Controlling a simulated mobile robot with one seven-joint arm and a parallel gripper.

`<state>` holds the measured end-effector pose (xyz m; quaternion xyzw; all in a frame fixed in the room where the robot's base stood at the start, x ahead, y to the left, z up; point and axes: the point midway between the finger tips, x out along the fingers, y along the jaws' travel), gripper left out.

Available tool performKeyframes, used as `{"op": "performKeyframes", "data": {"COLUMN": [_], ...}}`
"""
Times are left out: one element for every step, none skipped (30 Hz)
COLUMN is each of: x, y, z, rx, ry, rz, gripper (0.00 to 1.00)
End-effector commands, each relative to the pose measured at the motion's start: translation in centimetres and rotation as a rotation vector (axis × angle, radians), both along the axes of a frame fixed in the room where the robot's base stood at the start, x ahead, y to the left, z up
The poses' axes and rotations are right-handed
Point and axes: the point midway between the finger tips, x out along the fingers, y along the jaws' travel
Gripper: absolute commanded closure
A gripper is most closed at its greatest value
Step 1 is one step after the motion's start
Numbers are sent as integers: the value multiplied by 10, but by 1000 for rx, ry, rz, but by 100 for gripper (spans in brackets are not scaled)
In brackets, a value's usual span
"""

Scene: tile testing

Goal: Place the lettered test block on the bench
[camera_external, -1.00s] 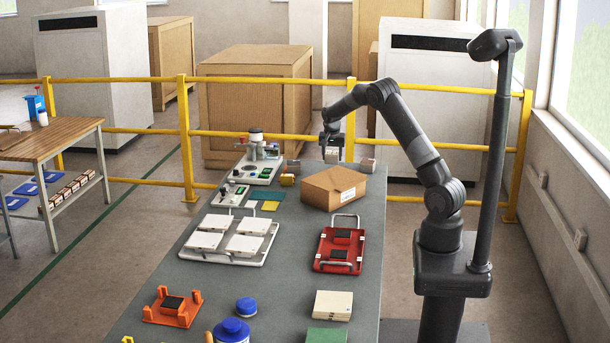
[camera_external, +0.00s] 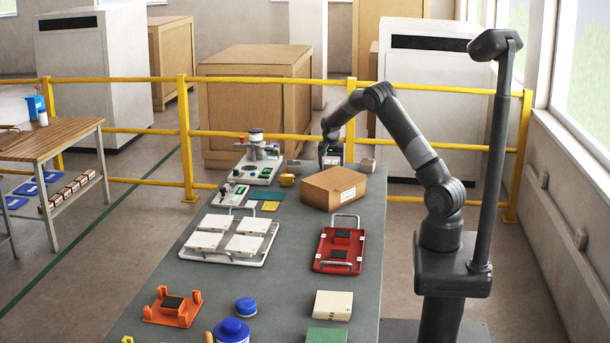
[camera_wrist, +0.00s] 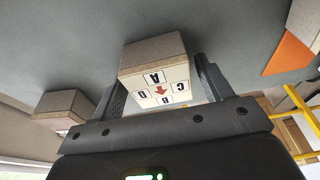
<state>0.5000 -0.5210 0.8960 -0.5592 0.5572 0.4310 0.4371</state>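The lettered test block (camera_wrist: 160,80) is between the fingers of my gripper (camera_wrist: 160,85) in the wrist view. Its pale face shows the letters A, B, C and D around a red arrow, and its adjoining face is plain grey-brown. In the external view my gripper (camera_external: 331,152) is low over the far end of the grey bench (camera_external: 290,235), behind a cardboard box. The block (camera_external: 331,161) shows small there, partly hidden. I cannot tell whether it touches the bench.
Another grey-topped block (camera_wrist: 65,104) stands apart in the wrist view. The cardboard box (camera_external: 334,188) stands just in front of my gripper. A white tray of tiles (camera_external: 229,239) and a red fixture (camera_external: 338,250) lie nearer. A yellow rail (camera_external: 260,134) runs behind the bench.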

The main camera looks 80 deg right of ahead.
Motion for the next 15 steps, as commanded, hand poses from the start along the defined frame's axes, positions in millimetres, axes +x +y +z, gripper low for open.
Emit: {"op": "performKeyframes", "data": {"x": [0,0,0,0,0,0,0,0,0,0,0,1,1,1,1], "y": [0,0,0,0,0,0,0,0,0,0,1,2,3,4,6], "z": [0,0,0,0,0,0,0,1,2,4,7,11,16,20,28], "rx": [0,0,0,0,0,0,0,0,-1,-1,-2,-2,-3,-2,-2], "ry": [0,0,0,0,0,0,0,0,-1,-1,-2,-3,-3,-3,-3], "rz": [0,0,0,0,0,0,0,0,0,0,0,1,1,1,2], "gripper": [24,24,24,24,24,24,24,24,24,24,24,24,24,24,24]}}
